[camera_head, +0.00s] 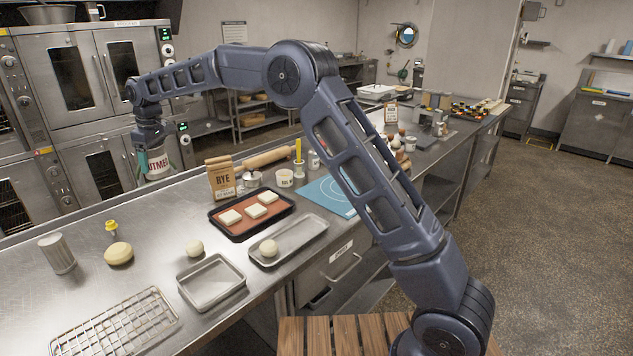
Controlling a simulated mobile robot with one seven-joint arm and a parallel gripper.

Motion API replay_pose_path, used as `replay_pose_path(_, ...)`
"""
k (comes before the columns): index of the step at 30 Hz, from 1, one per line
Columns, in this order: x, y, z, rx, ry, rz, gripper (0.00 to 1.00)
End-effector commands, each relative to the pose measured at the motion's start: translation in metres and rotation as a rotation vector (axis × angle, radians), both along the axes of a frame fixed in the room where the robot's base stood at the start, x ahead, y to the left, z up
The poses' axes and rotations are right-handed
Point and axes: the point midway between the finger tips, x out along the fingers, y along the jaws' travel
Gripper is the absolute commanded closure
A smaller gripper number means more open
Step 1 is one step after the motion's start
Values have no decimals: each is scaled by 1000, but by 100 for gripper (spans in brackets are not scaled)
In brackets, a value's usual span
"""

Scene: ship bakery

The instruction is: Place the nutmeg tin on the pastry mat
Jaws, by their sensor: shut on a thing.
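The nutmeg tin (158,163) is a pale tin with a red and dark label, held upright at the far left edge of the steel counter. My gripper (151,148) is shut on it from above; its fingers are small and partly hidden. I cannot tell whether the tin touches the counter or hangs above it. The pastry mat (318,194) is blue with white ring markings. It lies flat on the counter right of centre, well to the right of the tin, and my arm hides its right part.
Between tin and mat stand a rye bag (221,182), a rolling pin (268,157), a white tub (285,178) and a yellow-handled tool (298,158). A dark tray (240,236) with pale squares lies in front. Ovens (85,70) stand behind the tin.

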Motion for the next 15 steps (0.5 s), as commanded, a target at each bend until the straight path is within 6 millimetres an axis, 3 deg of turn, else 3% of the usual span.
replay_pose_path(5, 36, -38, 3, -4, -5, -102, 64)
replay_pose_path(15, 121, -155, 6, -15, -10, -408, 64)
